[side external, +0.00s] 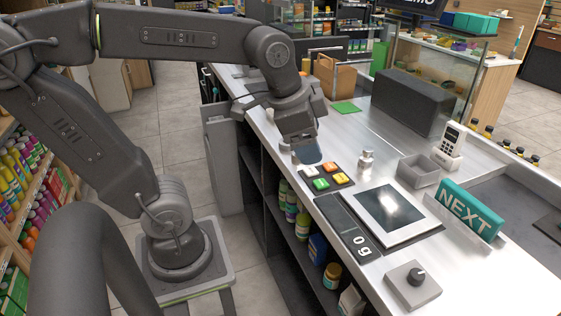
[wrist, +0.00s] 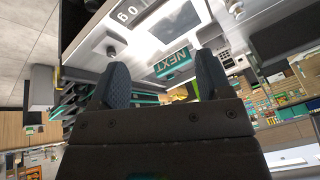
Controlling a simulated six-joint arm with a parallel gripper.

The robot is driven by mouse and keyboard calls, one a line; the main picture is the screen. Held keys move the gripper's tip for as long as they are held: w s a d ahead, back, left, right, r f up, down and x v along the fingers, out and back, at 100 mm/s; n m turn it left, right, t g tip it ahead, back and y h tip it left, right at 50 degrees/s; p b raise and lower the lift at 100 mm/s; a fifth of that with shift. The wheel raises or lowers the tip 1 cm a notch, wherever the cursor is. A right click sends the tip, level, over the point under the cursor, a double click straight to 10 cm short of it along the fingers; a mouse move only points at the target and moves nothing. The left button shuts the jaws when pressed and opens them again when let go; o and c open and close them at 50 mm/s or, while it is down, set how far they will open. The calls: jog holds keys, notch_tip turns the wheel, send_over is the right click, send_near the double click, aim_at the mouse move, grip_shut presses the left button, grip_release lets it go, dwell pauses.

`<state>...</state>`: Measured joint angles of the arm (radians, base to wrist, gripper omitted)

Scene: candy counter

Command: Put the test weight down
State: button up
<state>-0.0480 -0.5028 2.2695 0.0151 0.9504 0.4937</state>
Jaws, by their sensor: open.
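The test weight (side external: 366,159), a small silver metal piece with a knobbed top, stands upright on the steel counter beside the scale. A small silver shape at the top right of the wrist view (wrist: 235,8) looks like it. My gripper (side external: 306,153) is above the counter, left of the weight and apart from it, near the coloured buttons. In the wrist view my gripper (wrist: 163,82) has its two dark fingers wide apart with nothing between them. The scale's plate (side external: 390,212) is bare, and its display (side external: 352,229) reads 0 g.
A button pad (side external: 328,180) lies close under my gripper. A grey open box (side external: 418,170), a card terminal (side external: 449,147), a teal NEXT sign (side external: 468,208) and a knob box (side external: 412,285) stand around the scale. A dark grey case (side external: 402,100) is farther back.

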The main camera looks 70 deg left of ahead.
jog(key=s+d+f+n, duration=0.1)
jog(key=s+f+n, duration=0.2)
jog(key=s+n, duration=0.2)
jog(key=shift+s+d+t, duration=0.25)
jog(key=shift+s+t, duration=0.15)
jog(key=shift+s, duration=0.05)
dwell(0.8)
